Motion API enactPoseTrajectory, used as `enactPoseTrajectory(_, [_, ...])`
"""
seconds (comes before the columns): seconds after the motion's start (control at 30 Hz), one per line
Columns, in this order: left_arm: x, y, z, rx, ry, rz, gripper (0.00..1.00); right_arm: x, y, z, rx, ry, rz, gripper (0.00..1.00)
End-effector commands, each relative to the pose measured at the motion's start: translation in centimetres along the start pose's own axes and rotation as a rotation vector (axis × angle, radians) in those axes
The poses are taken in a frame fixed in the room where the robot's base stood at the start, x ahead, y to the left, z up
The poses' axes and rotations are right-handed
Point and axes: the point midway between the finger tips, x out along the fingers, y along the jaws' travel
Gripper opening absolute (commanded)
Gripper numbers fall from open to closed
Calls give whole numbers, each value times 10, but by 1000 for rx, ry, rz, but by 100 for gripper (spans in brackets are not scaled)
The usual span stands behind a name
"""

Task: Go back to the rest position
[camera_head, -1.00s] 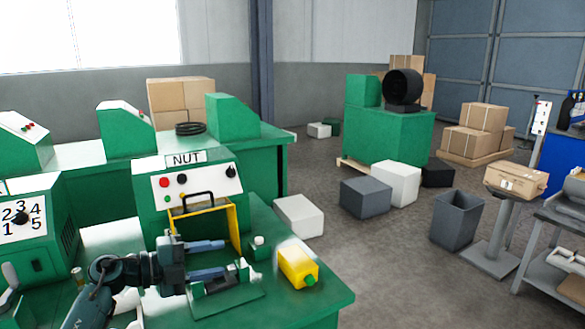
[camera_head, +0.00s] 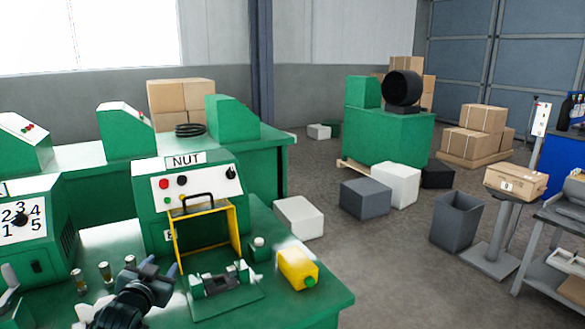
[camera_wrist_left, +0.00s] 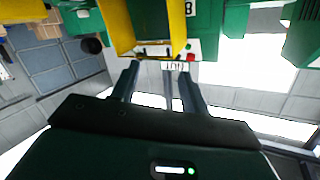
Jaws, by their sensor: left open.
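My left gripper (camera_head: 152,270) is in the lower left of the head view, above the front of the green bench and left of the fixture. It is open and looks empty; its fingers (camera_wrist_left: 160,82) also show apart in the left wrist view, with nothing between them. The green NUT machine (camera_head: 150,209) stands behind it, with a yellow frame (camera_head: 239,222) at its front. The green fixture (camera_head: 222,284) lies in front of that frame, apart from the gripper. My right gripper is not in view.
Small metal-topped parts (camera_head: 105,272) stand on the bench left of my gripper. A numbered machine (camera_head: 35,250) stands at far left. A grey bin (camera_head: 456,222) and boxes are on the floor at right.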

Motion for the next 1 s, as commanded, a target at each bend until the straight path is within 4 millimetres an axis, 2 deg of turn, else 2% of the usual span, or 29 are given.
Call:
enactPoseTrajectory(0.03, [-13, 20, 21, -4, -25, 31, 45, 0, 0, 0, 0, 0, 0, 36])
enactPoseTrajectory(0.17, [-56, 70, 68, -20, -83, 110, 45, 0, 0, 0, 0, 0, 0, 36])
enactPoseTrajectory(0.27, [-103, 112, 106, -48, -139, 180, 45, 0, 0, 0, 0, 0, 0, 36])
enactPoseTrajectory(0.3, [-124, 129, 120, -61, -163, 208, 45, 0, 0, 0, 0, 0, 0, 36])
enactPoseTrajectory(0.43, [-196, 173, 152, -116, -240, 286, 45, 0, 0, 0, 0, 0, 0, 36])
enactPoseTrajectory(0.5, [-233, 191, 163, -148, -278, 320, 45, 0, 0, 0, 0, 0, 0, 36])
enactPoseTrajectory(0.6, [-276, 209, 172, -189, -325, 354, 45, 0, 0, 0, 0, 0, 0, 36])
enactPoseTrajectory(0.7, [-304, 219, 174, -218, -355, 373, 45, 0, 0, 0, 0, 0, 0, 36])
enactPoseTrajectory(0.8, [-318, 224, 175, -233, -371, 383, 45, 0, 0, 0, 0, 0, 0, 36])
enactPoseTrajectory(1.0, [-322, 225, 175, -237, -376, 385, 45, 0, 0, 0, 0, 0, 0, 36])
